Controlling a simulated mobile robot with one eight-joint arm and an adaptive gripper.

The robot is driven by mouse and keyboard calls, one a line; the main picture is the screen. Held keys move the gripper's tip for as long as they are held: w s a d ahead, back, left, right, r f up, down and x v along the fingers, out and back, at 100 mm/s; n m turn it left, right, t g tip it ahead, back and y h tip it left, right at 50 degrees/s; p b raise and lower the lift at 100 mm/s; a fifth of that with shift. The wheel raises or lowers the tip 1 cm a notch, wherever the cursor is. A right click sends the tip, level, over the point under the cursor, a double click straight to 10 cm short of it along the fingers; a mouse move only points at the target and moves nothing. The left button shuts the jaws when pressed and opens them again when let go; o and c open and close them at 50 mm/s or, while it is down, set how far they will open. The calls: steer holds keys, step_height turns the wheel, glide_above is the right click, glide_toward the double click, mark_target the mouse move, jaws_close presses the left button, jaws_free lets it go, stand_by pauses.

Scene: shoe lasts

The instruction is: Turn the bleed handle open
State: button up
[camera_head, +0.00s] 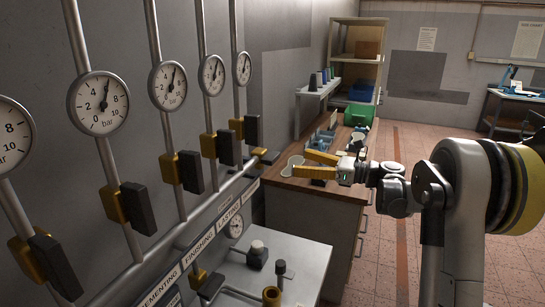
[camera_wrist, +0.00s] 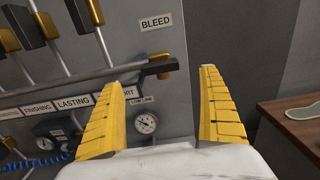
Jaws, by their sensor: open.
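The bleed handle (camera_wrist: 158,69) is a dark bar with a yellow valve body at the right end of the grey manifold pipe, below the white BLEED label (camera_wrist: 155,22). It also shows in the head view (camera_head: 268,156), at the pipe's far end. My gripper (camera_head: 300,162) is open, with its yellow fingers pointing left toward the panel, apart from the handle. In the wrist view my gripper (camera_wrist: 162,78) has its two fingers spread, and the handle appears between and beyond the tips. Nothing is between the fingers.
Several pressure gauges (camera_head: 99,103) and yellow valves with dark levers (camera_head: 128,206) line the wall at left. A grey bench (camera_head: 300,262) with fittings stands below. A wooden-topped cabinet (camera_head: 330,192) with small items lies behind and below my gripper. Open floor (camera_head: 400,240) shows at right.

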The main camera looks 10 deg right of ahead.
mark_target(277, 158)
steer(key=b+x, duration=0.1)
steer(key=x, duration=0.8)
steer(key=shift+a+b, duration=0.15)
steer(key=shift+b, duration=0.25)
steer(key=c, duration=1.2)
